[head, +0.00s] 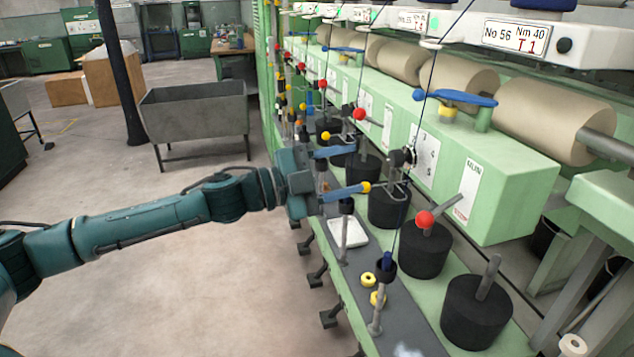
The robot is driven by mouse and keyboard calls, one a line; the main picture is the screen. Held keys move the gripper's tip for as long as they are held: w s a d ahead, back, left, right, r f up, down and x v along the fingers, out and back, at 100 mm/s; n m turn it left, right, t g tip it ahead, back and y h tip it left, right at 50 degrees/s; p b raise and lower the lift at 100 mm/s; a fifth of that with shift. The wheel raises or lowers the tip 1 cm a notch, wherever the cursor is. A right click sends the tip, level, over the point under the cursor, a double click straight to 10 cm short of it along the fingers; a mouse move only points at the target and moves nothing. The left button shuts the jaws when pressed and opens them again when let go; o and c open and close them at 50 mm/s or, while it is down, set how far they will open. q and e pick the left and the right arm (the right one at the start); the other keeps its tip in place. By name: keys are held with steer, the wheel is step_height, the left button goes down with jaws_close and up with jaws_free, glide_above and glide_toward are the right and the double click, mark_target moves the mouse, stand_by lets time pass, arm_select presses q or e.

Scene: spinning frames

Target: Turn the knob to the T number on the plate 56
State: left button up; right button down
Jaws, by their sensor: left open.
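The number plate 56 (516,37) is on the white rail at the upper right and reads No 56, Nm 40, T 1. A small dark knob (403,157) sits on the green machine front, beside a white scale strip (424,160) with figures that look like 3, 4 and 5. Its pointer setting is too small to read. My left gripper (358,171) is open, with two blue fingers apart, left of the knob. It appears empty and not touching the knob. My right gripper is not in view.
Rods with red (425,219) and yellow balls and black cylinders (476,311) line the machine close to my gripper. Thin dark threads hang in front of the knob. A grey trough (197,117) stands at the back left.

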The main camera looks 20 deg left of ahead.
arm_select(q)
steer(key=b+v, duration=0.1)
steer(key=v, duration=0.4)
steer(key=shift+s+a, duration=0.1)
steer(key=shift+s, duration=0.05)
